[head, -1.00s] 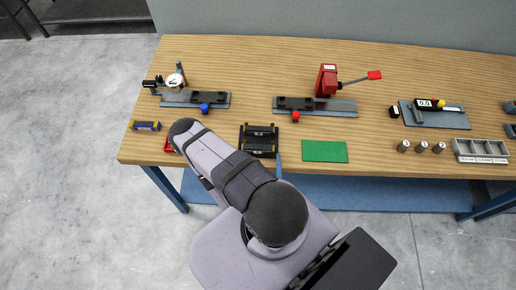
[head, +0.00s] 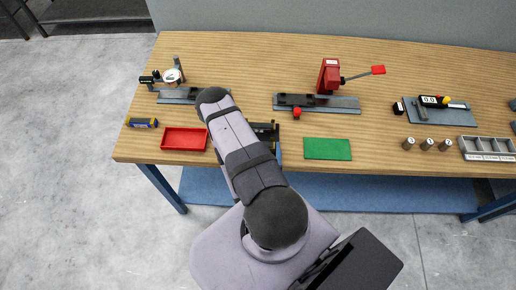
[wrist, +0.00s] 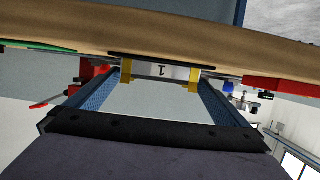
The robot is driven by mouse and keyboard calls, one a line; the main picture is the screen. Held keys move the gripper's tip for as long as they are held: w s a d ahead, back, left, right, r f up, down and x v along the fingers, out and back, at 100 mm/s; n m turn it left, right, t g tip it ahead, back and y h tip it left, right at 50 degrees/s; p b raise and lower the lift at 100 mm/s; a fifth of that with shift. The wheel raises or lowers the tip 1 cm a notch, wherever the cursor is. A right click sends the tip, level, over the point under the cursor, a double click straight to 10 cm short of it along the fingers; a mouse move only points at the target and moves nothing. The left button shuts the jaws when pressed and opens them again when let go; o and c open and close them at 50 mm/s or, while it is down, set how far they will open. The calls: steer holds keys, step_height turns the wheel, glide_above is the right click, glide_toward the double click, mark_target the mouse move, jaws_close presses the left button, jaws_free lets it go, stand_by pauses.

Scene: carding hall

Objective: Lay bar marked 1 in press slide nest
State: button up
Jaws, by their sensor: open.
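The bar marked 1 (wrist: 162,72) shows in the wrist view between the yellow fingertips of my gripper (wrist: 160,80), its number upside down. The fingers are open on either side of it; I cannot tell whether they touch it. The black rack (head: 268,128) is mostly hidden behind my arm in the head view, and my gripper is hidden there too. The red press (head: 329,76) stands at the back middle of the table. Its dark slide (head: 335,104) runs along its front, with a red knob (head: 297,113); the nest is too small to make out.
A red tray (head: 184,139) lies left of my arm and a green mat (head: 327,149) lies right. A dial gauge station (head: 172,78) stands at the back left. A grey mat with a gauge (head: 455,118), small cylinders (head: 427,144) and a divided tray (head: 488,156) fill the right.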

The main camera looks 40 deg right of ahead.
steer(key=shift+w+d, duration=0.15)
steer(key=shift+d, duration=0.1)
steer(key=c, duration=0.9)
